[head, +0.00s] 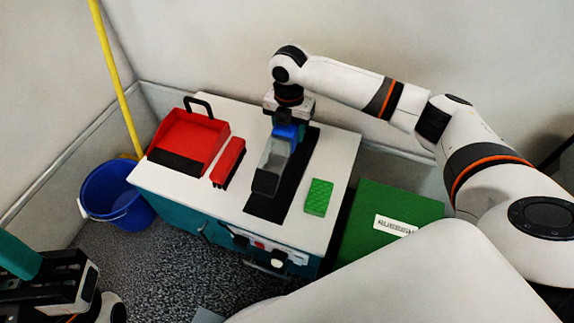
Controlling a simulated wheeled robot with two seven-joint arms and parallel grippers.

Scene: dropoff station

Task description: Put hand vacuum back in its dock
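The hand vacuum (272,165), with a blue body and a grey see-through front, is over a black strip (267,206) on the white cabinet top. Its nose points toward the front edge. I cannot tell whether it touches the strip, or whether the strip is its dock. My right gripper (290,118) points down at the vacuum's rear, right at its blue part. Its fingertips are hidden, so I cannot tell whether they are closed on it. My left gripper (82,288) is low at the left, away from the cabinet, its finger opening unclear.
A red dustpan (190,135), a red brush (228,160) and a green sponge (318,197) lie on the white-topped cabinet (220,210). A blue bucket (115,195) with a yellow pole stands left. A green labelled box (390,205) stands right. Walls close the back.

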